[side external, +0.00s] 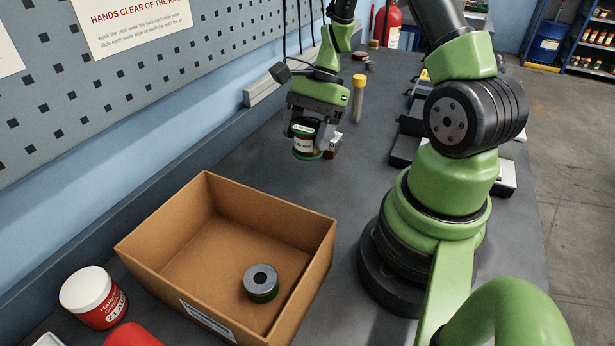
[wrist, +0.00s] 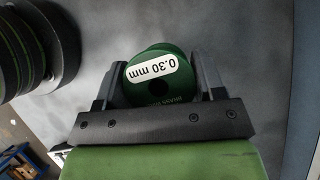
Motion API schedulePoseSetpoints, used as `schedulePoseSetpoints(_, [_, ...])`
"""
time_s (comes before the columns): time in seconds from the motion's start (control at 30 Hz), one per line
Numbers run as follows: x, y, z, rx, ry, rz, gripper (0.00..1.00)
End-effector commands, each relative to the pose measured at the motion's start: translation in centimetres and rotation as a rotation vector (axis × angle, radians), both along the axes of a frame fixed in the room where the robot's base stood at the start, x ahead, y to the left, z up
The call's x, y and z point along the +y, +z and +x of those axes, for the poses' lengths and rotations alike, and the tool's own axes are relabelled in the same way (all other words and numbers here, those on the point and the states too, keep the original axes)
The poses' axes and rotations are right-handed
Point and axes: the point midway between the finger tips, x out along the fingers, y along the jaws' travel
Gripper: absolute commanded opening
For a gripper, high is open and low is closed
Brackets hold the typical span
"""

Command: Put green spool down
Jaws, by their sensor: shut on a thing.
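The green spool (side external: 304,146) is between the jaws of my gripper (side external: 307,126) in the side view, over the grey bench behind the cardboard box. In the wrist view the green spool (wrist: 152,92) shows its flat face and a white label reading 0.30 mm, with one finger of my gripper (wrist: 156,76) on each side. My gripper is shut on it. I cannot tell whether the spool's underside touches the bench.
An open cardboard box (side external: 165,217) stands in front, with a grey-topped spool (side external: 261,284) inside. A yellow-capped tube (side external: 358,98) and small items stand near my gripper. A red-and-white jar (side external: 94,297) is at front left. Bench between box and gripper is clear.

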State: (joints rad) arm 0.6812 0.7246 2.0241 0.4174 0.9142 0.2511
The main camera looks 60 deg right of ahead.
Motion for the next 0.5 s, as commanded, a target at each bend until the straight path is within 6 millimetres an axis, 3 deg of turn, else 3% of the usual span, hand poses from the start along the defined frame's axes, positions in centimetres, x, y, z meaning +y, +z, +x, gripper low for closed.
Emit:
schedulePoseSetpoints(0.13, [0.0, -2.8, -0.1, 0.004, -0.001, 0.003, 0.20])
schedulePoseSetpoints(0.5, [0.0, -6.9, 0.0, 0.003, -0.002, 0.001, 0.20])
